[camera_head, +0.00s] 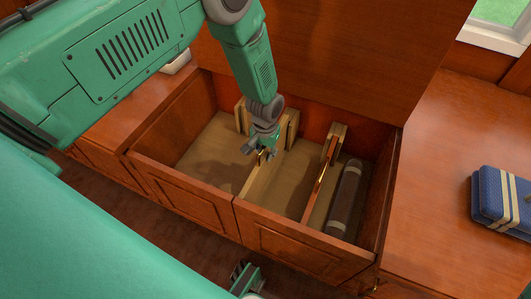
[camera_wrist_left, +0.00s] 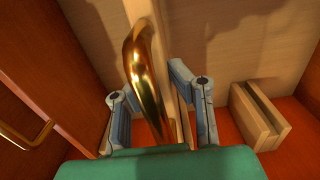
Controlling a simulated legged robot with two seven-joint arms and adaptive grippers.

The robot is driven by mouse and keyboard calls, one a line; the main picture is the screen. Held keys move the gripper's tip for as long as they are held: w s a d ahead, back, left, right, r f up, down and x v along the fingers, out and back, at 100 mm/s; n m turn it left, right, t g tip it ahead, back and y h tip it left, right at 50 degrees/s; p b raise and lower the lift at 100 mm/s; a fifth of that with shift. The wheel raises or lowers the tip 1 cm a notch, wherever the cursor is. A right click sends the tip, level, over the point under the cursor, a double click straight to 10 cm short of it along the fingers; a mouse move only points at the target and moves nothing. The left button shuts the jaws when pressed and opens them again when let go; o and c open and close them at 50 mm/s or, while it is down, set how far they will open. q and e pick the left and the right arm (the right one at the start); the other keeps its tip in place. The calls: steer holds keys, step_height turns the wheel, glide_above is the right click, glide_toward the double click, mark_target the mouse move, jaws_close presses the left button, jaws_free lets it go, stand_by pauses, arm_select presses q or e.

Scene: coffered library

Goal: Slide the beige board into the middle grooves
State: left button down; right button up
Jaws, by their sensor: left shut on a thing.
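The beige board (camera_head: 263,183) stands on edge inside the open chest, running from front to back. My left gripper (camera_head: 262,147) is above it, shut on its brass handle (camera_wrist_left: 146,75), with a finger on either side in the left wrist view (camera_wrist_left: 160,92). A pale grooved block (camera_head: 292,130) stands at the chest's back wall near the board's far end. Another grooved block shows with its dark slot in the left wrist view (camera_wrist_left: 260,113). My gripper hides part of the board's far end, so I cannot tell whether it sits in a groove.
A reddish-brown board (camera_head: 318,185) stands to the right, with a pale block (camera_head: 335,145) behind it. A dark grey roll (camera_head: 345,198) lies in the right compartment. The chest's front wall (camera_head: 270,240) and raised lid (camera_head: 330,50) bound the space. The left compartment floor (camera_head: 205,160) is clear.

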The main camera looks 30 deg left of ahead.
arm_select(q)
steer(key=shift+f+b, duration=0.8)
steer(key=shift+f, duration=0.3)
steer(key=c, duration=1.4)
jaws_free()
step_height(320, 180, up, 11)
steer(key=shift+f, duration=0.15)
steer(key=shift+r, duration=0.6)
